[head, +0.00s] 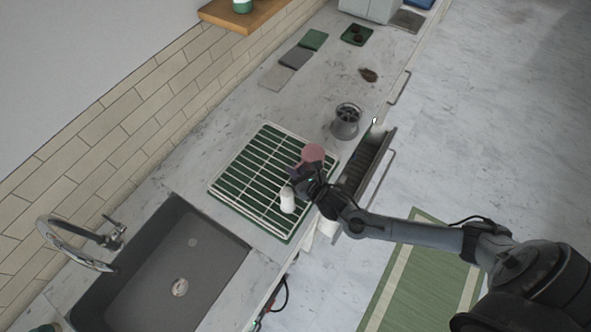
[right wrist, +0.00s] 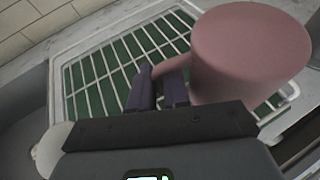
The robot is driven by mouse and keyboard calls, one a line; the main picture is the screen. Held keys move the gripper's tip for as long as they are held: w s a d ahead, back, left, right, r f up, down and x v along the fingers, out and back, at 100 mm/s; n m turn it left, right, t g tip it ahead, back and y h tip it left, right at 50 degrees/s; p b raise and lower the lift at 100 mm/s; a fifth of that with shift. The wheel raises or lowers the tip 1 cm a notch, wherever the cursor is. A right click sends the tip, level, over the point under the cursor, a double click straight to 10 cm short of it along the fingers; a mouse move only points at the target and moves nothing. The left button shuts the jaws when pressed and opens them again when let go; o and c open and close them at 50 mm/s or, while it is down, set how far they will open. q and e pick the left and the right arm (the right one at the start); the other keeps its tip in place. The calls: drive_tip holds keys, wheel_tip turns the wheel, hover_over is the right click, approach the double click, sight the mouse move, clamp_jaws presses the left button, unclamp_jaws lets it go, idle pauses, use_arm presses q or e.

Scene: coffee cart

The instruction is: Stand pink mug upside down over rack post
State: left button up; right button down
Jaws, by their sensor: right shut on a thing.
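The pink mug (head: 313,153) is at the right edge of the rack in the head view. In the right wrist view the mug (right wrist: 250,55) shows a flat, closed pink face upward, so it is upside down. My right gripper (head: 306,176) is shut on its handle; the fingers (right wrist: 160,88) close on the handle left of the body. The white wire rack (head: 240,172) lies on a green mat and also shows in the wrist view (right wrist: 90,75). I cannot make out a post under the mug; its lower rim is hidden. My left gripper is not in view.
A white cylindrical thing (head: 287,200) stands at the rack's near right edge, close to my gripper. A grey grinder-like item (head: 346,120) stands beyond the mug. An open drawer (head: 364,165) is at the right. The sink (head: 165,275) is at the lower left.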

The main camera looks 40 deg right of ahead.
drive_tip(key=shift+f, duration=0.2)
drive_tip(key=c, duration=1)
unclamp_jaws()
